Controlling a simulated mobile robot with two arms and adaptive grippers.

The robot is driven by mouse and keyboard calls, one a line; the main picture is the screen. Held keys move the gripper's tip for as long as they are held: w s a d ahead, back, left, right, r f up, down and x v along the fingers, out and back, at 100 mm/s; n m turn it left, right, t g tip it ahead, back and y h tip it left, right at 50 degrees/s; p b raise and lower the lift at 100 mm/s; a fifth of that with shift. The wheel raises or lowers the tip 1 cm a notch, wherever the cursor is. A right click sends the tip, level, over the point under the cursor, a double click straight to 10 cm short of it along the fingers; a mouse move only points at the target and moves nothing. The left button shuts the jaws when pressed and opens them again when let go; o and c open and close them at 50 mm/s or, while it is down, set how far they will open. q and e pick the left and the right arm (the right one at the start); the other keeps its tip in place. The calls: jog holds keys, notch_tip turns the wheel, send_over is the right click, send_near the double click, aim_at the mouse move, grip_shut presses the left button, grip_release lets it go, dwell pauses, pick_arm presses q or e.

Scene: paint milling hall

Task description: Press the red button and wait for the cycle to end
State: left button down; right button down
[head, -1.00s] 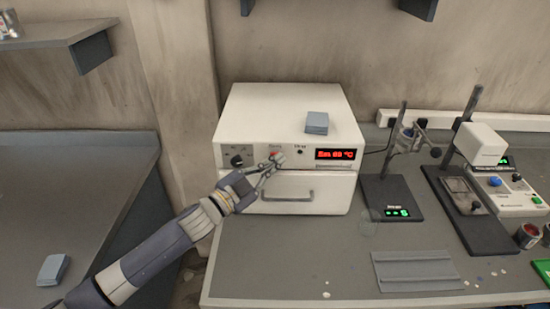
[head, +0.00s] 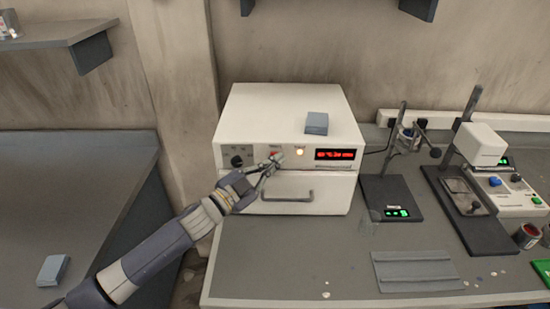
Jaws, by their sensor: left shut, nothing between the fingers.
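A white box-shaped machine (head: 285,120) stands on the grey bench, with a closed front drawer and a handle. On its front panel are a black knob, the red button (head: 274,153), a round lamp (head: 300,152) that glows warm yellow, and a red-lit display (head: 335,154) whose text is too small to read surely. My left gripper (head: 277,160) is shut and empty. Its fingertips are at the red button and partly cover it; I cannot tell whether they touch it. My right gripper is not in view.
A blue-grey block (head: 317,123) lies on the machine. To the right are a stand with a green-lit base (head: 395,213), another instrument (head: 480,160) and a paint can (head: 526,236). A grey ridged plate (head: 416,271) lies in front. The bench front is mostly clear.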

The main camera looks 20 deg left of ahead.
pick_arm(q)
jog(key=shift+s+d, duration=0.2)
jog(key=shift+s, duration=0.5)
jog(key=s+p, duration=0.1)
jog(key=s, duration=0.1)
jog(key=s+d, duration=0.1)
jog(key=s, duration=0.1)
jog(key=shift+s+d+p, duration=0.2)
jog(key=shift+s+p, duration=0.15)
dwell(0.5)
